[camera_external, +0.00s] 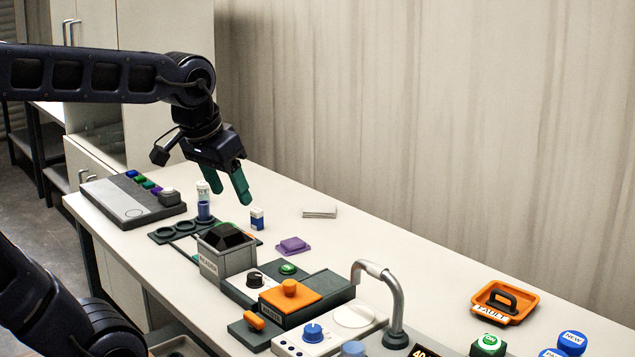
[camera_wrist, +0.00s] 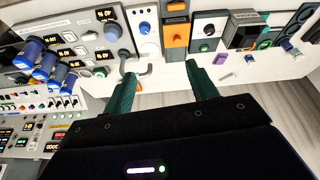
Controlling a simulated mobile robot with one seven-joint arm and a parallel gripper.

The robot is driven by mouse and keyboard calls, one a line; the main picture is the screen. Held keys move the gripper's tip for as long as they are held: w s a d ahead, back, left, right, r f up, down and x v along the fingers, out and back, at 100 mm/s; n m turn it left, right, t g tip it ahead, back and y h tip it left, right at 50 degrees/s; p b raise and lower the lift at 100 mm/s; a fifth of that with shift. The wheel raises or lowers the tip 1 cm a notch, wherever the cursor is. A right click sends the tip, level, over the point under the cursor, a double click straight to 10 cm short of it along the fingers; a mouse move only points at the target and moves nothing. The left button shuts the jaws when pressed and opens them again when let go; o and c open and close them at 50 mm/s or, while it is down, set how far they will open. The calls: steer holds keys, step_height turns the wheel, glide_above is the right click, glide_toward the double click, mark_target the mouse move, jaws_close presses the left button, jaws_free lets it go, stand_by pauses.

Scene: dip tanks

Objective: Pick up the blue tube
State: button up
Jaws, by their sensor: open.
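The blue tube (camera_external: 204,209) stands upright at the far left part of the bench, by a dark holder with round openings (camera_external: 174,232). Its lower part is blue and its upper part is pale. My gripper (camera_external: 243,186) hangs above the bench, to the right of the tube and apart from it. Its green fingers are spread and hold nothing; they also show in the wrist view (camera_wrist: 160,66).
A small blue-and-white container (camera_external: 257,219) stands below my gripper. A grey box with a dark top (camera_external: 226,262), a purple block (camera_external: 292,246), a button panel (camera_external: 128,208) and a curved metal pipe (camera_external: 392,290) stand around. The bench's back strip is mostly clear.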

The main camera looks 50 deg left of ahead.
steer(key=w+a+r+n+g, duration=0.1)
steer(key=w+a+r+n, duration=0.25)
steer(key=w+a, duration=0.95)
steer(key=w+a+f+n+g, duration=0.1)
steer(key=w+a+f+n, duration=0.35)
steer(key=w+a, duration=0.85)
steer(key=n+g, duration=0.2)
steer(key=n, duration=0.4)
glide_above(204, 207)
steer(key=a, duration=0.1)
step_height(204, 207, down, 22)
steer(key=f, duration=1)
steer(key=shift+w+a+f, duration=0.25)
steer(key=shift+w+f, duration=0.1)
steer(key=shift+w, duration=0.05)
steer(key=c, duration=1.1)
